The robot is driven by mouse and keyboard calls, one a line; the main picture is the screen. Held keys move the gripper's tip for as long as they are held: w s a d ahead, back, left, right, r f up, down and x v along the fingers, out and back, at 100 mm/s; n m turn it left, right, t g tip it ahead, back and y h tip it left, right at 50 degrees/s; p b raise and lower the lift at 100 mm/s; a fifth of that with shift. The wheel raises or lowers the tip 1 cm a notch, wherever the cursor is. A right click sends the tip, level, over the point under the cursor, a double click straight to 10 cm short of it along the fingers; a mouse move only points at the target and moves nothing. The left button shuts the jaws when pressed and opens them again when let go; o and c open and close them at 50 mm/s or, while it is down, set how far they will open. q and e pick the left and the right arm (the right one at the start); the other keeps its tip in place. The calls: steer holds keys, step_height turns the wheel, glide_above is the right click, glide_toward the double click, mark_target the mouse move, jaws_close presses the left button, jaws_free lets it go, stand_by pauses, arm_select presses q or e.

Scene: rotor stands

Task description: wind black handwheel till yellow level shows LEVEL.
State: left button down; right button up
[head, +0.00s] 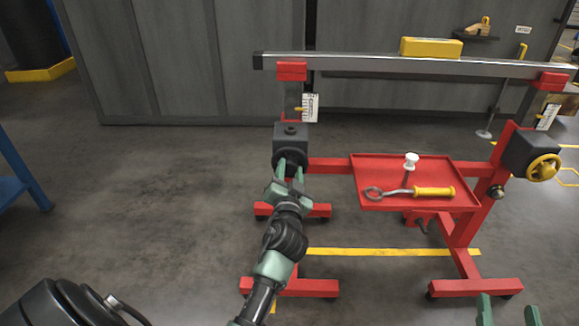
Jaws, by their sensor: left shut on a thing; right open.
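A yellow level (431,47) lies on a long metal bar (360,65) across two red stands. Its reading is too small to make out. In the picture the bar slopes slightly down to the right. The black handwheel (279,160) is on the front of the dark gearbox (290,133) of the left stand, partly hidden by my gripper. My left gripper (290,170) is shut on this handwheel. My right gripper (508,310) is open and empty at the bottom right edge, well away from the stands.
A yellow handwheel (543,167) is on the right stand's gearbox. A red tray (385,168) between the stands holds a yellow-handled hook tool (432,191) and a white-topped item (411,161). Grey cabinets (180,60) stand behind. Floor left of the stands is clear.

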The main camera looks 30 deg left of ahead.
arm_select(q)
steer(key=m+p, duration=0.1)
steer(key=m, duration=0.2)
steer(key=shift+m, duration=0.3)
steer(key=m+p, duration=0.1)
steer(key=m, duration=0.3)
steer(key=shift+d+f+p, duration=0.1)
steer(key=shift+p, duration=0.3)
steer(key=shift+m, duration=0.5)
arm_select(e)
steer(key=s+d+f+g+h, duration=0.1)
steer(key=s+d+f+g, duration=0.1)
steer(key=s+f+g, duration=0.2)
steer(key=s+d+f+g+h, duration=0.1)
steer(key=s+d+f+g, duration=0.1)
steer(key=f+g, duration=0.3)
steer(key=shift+s+f+m+h, duration=0.3)
steer(key=shift+s+f, duration=0.55)
steer(key=shift+f, duration=1.55)
arm_select(q)
steer(key=c, duration=0.9)
jaws_free()
